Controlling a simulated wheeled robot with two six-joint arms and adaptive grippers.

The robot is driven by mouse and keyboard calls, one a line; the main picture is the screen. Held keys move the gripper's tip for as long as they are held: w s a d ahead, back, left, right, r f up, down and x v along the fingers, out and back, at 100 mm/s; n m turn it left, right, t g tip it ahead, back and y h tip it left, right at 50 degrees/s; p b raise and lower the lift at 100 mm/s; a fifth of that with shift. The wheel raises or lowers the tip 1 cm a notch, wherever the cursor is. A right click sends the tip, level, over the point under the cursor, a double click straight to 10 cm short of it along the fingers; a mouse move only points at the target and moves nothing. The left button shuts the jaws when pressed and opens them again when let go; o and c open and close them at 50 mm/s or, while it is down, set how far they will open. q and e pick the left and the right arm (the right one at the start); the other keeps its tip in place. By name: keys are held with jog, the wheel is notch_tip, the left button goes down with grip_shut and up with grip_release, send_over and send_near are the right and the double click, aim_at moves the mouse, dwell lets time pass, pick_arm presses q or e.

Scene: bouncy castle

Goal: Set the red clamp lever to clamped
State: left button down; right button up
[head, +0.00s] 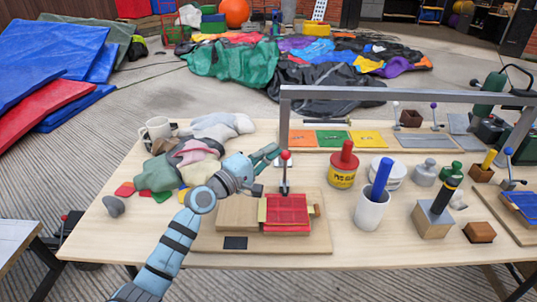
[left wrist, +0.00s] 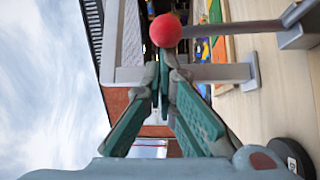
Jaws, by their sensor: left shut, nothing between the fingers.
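The red clamp lever has a round red knob (head: 285,155) on a dark upright rod. It stands behind a red clamped-looking pad (head: 287,211) on a wooden base board (head: 310,244). My left gripper (head: 271,154) is just left of the knob, its green fingers pointing toward it. In the left wrist view the red knob (left wrist: 166,30) shows just past the fingertips of my left gripper (left wrist: 163,68), which are shut with nothing between them. I cannot tell whether the fingertips touch the knob. My right gripper is not in view.
A grey metal frame (head: 400,97) spans the back of the table. A red-and-yellow can (head: 343,170) and a white cup holding a blue stick (head: 371,210) stand right of the board. Crumpled cloths (head: 190,155) and a white mug (head: 157,128) lie to the left.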

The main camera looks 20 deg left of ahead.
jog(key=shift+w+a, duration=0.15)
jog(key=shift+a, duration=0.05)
pick_arm(q)
jog(key=s+a+b, duration=0.2)
jog(key=s+a, duration=0.4)
jog(key=s, duration=0.1)
jog(key=shift+a, duration=0.25)
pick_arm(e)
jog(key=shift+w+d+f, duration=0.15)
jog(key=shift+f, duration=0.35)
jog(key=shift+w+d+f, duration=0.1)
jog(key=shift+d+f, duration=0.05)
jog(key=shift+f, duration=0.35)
pick_arm(q)
jog(key=shift+f, duration=0.1)
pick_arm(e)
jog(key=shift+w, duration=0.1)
